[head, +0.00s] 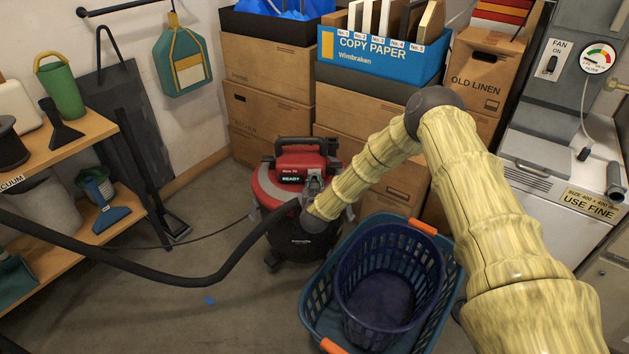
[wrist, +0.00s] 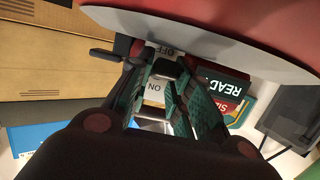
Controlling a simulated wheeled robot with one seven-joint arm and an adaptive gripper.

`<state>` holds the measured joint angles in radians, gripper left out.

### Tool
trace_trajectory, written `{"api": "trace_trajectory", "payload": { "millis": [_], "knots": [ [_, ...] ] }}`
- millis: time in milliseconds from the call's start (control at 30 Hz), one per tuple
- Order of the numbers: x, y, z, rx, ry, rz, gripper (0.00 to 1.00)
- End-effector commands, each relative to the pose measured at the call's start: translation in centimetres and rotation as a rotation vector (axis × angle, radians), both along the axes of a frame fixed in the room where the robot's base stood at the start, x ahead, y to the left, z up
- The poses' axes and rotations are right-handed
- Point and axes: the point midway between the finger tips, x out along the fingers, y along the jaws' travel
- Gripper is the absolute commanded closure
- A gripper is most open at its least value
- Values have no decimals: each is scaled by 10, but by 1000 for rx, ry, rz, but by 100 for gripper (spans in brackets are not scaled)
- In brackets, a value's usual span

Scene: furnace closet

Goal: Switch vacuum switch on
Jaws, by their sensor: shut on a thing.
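The vacuum (head: 272,198), with a red top and black body, stands on the floor in the middle of the head view. My gripper (head: 313,184) is at the front of its top, beside a panel reading READY. In the wrist view the picture is upside down, and my gripper (wrist: 168,72) has its green-padded fingers close together at the vacuum switch (wrist: 156,87). White plates marked OFF and ON show by the fingers. The gripper is shut on the switch, but the fingers cover much of it, and its exact position cannot be told.
A blue laundry basket (head: 318,290) sits at front right, below my arm. Cardboard boxes (head: 268,65) are stacked behind the vacuum. A black hose (head: 150,273) curves left from it past a wooden shelf (head: 90,247). Floor at front left is mostly clear.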

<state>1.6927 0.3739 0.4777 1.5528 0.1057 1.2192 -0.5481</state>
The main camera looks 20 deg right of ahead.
Motion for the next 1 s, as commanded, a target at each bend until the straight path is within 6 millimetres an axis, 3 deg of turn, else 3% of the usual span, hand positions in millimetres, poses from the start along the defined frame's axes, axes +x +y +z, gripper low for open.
{"api": "trace_trajectory", "payload": {
  "millis": [467,500,600,1000],
  "knots": [
    [0,-1,2,13,37,-2,100],
    [0,-1,2,13,37,-2,73],
    [0,-1,2,13,37,-2,57],
    [-4,2,3,14,38,-1,57]
  ]
}}
